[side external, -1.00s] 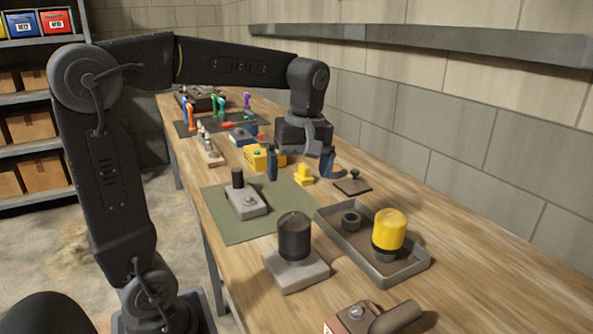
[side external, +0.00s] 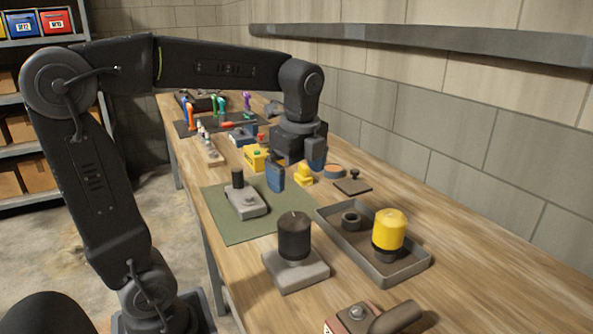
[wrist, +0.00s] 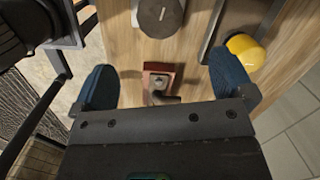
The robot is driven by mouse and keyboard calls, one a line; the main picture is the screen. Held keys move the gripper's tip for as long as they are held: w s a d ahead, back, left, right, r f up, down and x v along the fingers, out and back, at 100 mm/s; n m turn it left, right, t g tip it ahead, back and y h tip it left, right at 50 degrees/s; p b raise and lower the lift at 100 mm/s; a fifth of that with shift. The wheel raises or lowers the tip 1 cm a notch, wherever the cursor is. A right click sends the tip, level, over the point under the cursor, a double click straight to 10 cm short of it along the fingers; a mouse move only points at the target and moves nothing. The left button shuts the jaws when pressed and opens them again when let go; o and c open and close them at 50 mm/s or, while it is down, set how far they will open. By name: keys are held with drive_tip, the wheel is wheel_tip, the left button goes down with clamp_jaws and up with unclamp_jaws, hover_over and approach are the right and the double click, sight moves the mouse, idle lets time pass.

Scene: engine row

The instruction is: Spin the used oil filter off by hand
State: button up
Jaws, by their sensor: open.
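A black oil filter (side external: 294,236) stands upright on a grey block (side external: 300,272) near the front of the bench. In the wrist view its round top (wrist: 160,16) shows at the upper edge, with a pale line across it. A yellow filter (side external: 389,230) stands in a grey tray (side external: 420,268) to the right; it also shows in the wrist view (wrist: 245,52). My gripper (side external: 296,166) is open and empty, its blue fingers apart above the bench beyond the black filter. In the wrist view my gripper (wrist: 165,82) has nothing between its fingers at their height.
A dark ring (side external: 350,219) lies in the tray. A green mat (side external: 228,228) holds a smaller grey block with a black post (side external: 238,178). A reddish-brown block with a handle (side external: 350,316) sits at the near edge. Several small items stand further back.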

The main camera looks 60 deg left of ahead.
sight(294, 216)
drive_tip(key=f+m, duration=0.2)
drive_tip(key=f, duration=0.2)
drive_tip(key=a+f+m, duration=0.1)
drive_tip(key=f+m, duration=0.1)
drive_tip(key=f, duration=0.3)
drive_tip(key=a+f+m, duration=0.1)
drive_tip(key=f, duration=0.3)
drive_tip(key=shift+w+f+m, duration=0.15)
drive_tip(key=shift+f+m, duration=0.2)
drive_tip(key=shift+m, duration=0.05)
drive_tip(key=shift+d, duration=0.1)
drive_tip(key=c, duration=1.1)
drive_tip(key=shift+n, duration=1.1)
drive_tip(key=o, duration=0.6)
drive_tip(key=shift+c, duration=0.2)
drive_tip(key=c, duration=0.4)
drive_tip(key=shift+r, duration=0.1)
